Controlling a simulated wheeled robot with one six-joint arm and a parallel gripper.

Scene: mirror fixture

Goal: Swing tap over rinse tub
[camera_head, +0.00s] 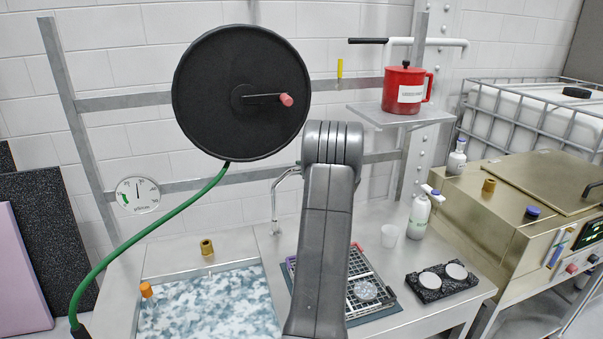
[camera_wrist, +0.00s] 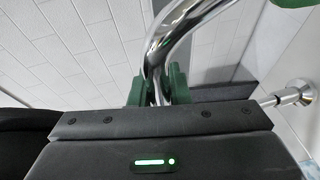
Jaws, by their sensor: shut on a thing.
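The tap (camera_head: 275,205) is a bent chrome pipe standing at the back of the steel bench, right of the rinse tub (camera_head: 215,268). The tub holds blue-white, foamy-looking water. In the wrist view the tap's curved chrome pipe (camera_wrist: 153,60) runs between the green fingers of my gripper (camera_wrist: 155,88), which is shut on it. In the head view my arm hides the gripper and part of the tap.
A black hose reel (camera_head: 215,85) with a green hose hangs behind the tub. A brass fitting (camera_head: 207,247) stands on the tub's back edge. An orange-capped bottle (camera_head: 148,292) is at the tub's left. A rack (camera_head: 372,290) lies right of my arm.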

